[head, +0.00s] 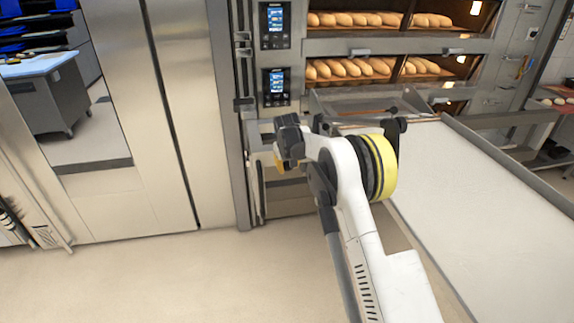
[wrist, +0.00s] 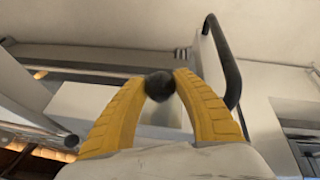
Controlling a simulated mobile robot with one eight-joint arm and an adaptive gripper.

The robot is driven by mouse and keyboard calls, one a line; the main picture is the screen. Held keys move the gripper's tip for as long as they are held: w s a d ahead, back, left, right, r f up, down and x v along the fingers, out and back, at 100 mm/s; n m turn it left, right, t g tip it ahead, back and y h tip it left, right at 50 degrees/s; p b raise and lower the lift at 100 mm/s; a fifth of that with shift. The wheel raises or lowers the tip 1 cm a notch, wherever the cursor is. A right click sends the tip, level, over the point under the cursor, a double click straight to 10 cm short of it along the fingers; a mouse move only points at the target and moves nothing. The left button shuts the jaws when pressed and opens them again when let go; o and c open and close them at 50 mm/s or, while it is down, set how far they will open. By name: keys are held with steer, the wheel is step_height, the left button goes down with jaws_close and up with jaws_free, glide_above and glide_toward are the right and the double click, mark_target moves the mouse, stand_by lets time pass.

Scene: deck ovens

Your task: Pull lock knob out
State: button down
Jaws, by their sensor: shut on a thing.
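A dark round lock knob (wrist: 160,85) sits between the yellow fingertips in the wrist view, with a pale metal surface behind it. My gripper (wrist: 160,92) is shut on the knob, one finger touching it on each side. In the head view my gripper (head: 282,160) is at the left side of the loader, in front of the oven. My own arm and the gripper body hide the knob there, and I cannot tell how far it stands out.
A loader with a white belt (head: 480,180) extends to the right of my arm. A dark curved handle bar (wrist: 226,65) stands close to the right finger. Deck ovens with bread loaves (head: 345,68) are behind. Floor at the front left is clear.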

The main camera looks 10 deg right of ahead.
steer(key=shift+s+f, duration=0.1)
steer(key=shift+f, duration=0.05)
steer(key=c, duration=1.3)
jaws_free()
steer(key=shift+c, duration=0.2)
steer(key=o, duration=0.4)
steer(key=shift+s+r, duration=0.15)
steer(key=shift+r, duration=0.05)
steer(key=shift+f, duration=0.1)
steer(key=v, duration=1.2)
